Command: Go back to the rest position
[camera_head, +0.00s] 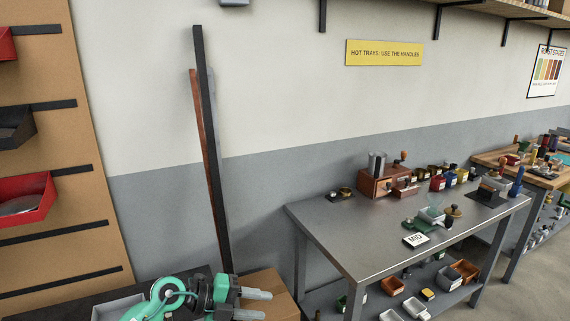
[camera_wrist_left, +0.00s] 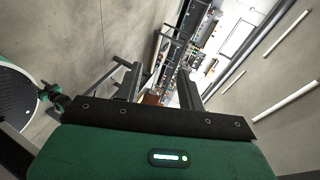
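My left gripper (camera_head: 256,304) is at the bottom of the head view, left of the grey table (camera_head: 338,232). Its two fingers are apart with nothing between them. In the left wrist view the same gripper (camera_wrist_left: 160,88) shows two separated dark fingers with no object held. My right gripper is in neither view.
A cardboard box (camera_head: 274,290) sits just behind my left gripper. A dark upright post (camera_head: 212,150) leans at the wall. The grey table bears a brown wooden grinder (camera_head: 375,186), a MID card (camera_head: 416,240) and small containers. A board with red bins (camera_head: 25,200) stands left.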

